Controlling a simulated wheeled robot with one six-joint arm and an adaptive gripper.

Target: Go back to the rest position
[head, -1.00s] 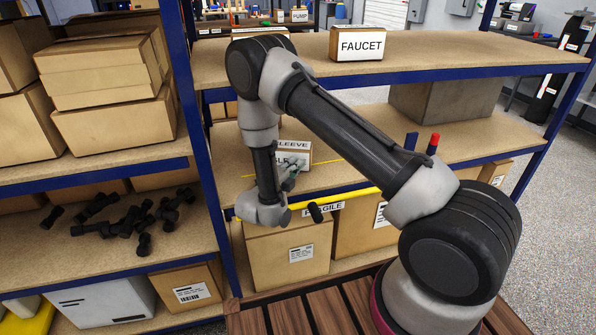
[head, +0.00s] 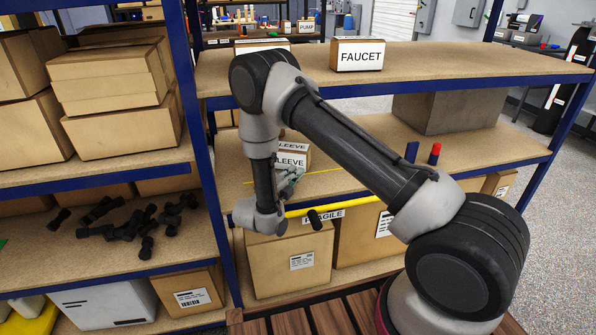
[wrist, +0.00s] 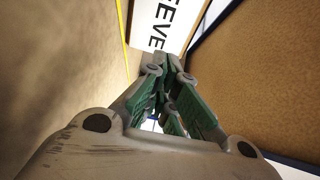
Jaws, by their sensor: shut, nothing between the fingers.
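My gripper (head: 290,183) is in front of the middle shelf of the right rack. In the wrist view its green-padded fingers (wrist: 165,75) are closed together with nothing between them. A box labelled SLEEVE (head: 293,158) stands on the middle shelf just behind the gripper, partly hidden by my arm. Its white label (wrist: 158,22) shows beyond the fingertips in the wrist view. I cannot tell the exact gap between fingers and box.
A FAUCET box (head: 357,55) stands on the top shelf (head: 470,66). A red-topped item (head: 434,154) stands on the middle shelf. Black fittings (head: 120,222) lie on the left rack. Cartons (head: 288,255) sit below.

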